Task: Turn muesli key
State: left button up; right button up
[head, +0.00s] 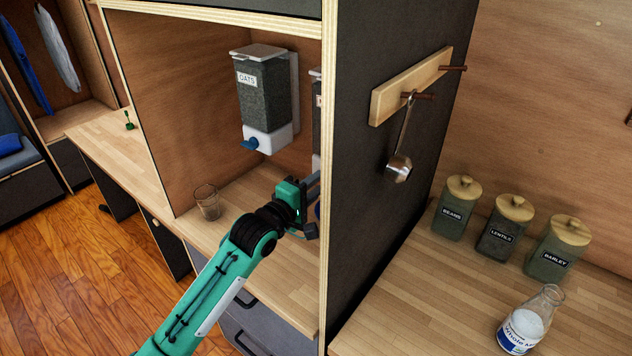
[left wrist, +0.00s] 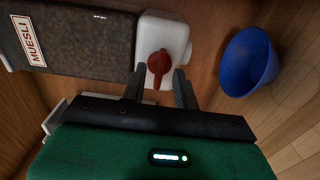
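The muesli dispenser (left wrist: 75,38) fills the upper left of the left wrist view, with a label reading MUESLI. Its white outlet block (left wrist: 172,32) carries a red-brown key (left wrist: 159,64). My left gripper (left wrist: 160,82) is open, its two dark fingers on either side of the key's lower end; I cannot tell whether they touch it. In the head view my left gripper (head: 312,185) reaches behind the dark partition's edge, which hides its fingertips and most of the muesli dispenser (head: 316,115). My right gripper is not in view.
A blue bowl (left wrist: 248,62) is close to the outlet. The oats dispenser (head: 264,95) with a blue key hangs to the left, above a glass (head: 207,202). The dark partition (head: 375,170) stands right of my left arm, with a scoop (head: 399,165) hanging on it.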

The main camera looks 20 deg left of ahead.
pick_arm(q)
jog(key=shift+w+d, duration=0.1)
jog(key=shift+w, duration=0.15)
grip_shut()
